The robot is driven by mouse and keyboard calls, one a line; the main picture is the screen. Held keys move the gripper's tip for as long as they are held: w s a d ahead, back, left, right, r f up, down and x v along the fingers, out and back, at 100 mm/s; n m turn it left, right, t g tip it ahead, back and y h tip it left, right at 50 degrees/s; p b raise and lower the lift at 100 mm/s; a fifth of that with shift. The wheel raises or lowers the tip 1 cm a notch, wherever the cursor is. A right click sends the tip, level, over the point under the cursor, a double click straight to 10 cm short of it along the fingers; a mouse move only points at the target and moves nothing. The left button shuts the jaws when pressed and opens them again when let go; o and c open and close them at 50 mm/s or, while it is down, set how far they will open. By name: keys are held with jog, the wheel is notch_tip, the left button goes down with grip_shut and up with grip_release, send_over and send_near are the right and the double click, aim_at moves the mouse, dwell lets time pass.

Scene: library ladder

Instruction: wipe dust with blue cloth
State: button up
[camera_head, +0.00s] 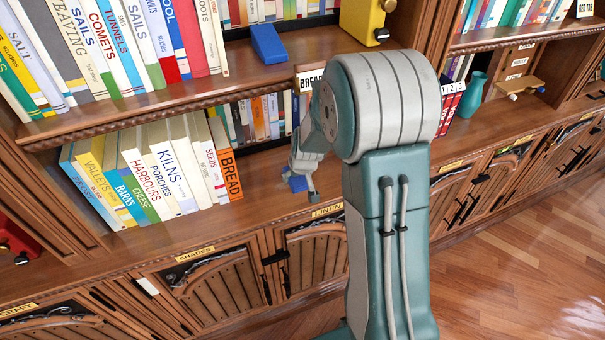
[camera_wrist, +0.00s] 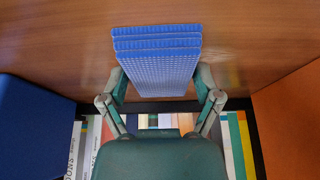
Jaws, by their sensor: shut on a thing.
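A folded blue cloth (camera_wrist: 157,70) with a dotted texture is between the two fingers of my gripper (camera_wrist: 158,88) in the wrist view. My gripper is shut on it. In the head view my gripper (camera_head: 304,183) is low over the lower wooden shelf (camera_head: 262,172), right of the orange BREAD book. A small part of the blue cloth (camera_head: 297,184) shows there, at or near the shelf surface; I cannot tell whether it touches. My arm hides part of this shelf. I cannot make out any dust in either view.
The orange BREAD book (camera_head: 226,160) ends a leaning row left of my gripper. More books (camera_head: 262,118) stand behind. A blue wedge (camera_head: 268,44) and a yellow object (camera_head: 362,20) sit on the upper shelf. A teal vase (camera_head: 471,97) stands at right.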

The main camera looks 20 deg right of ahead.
aim_at(272, 186)
jog(key=shift+a+r, duration=0.15)
jog(key=shift+a, duration=3.4)
jog(key=shift+r, duration=3)
jog(key=shift+r, duration=1.5)
jog(key=shift+s, duration=0.1)
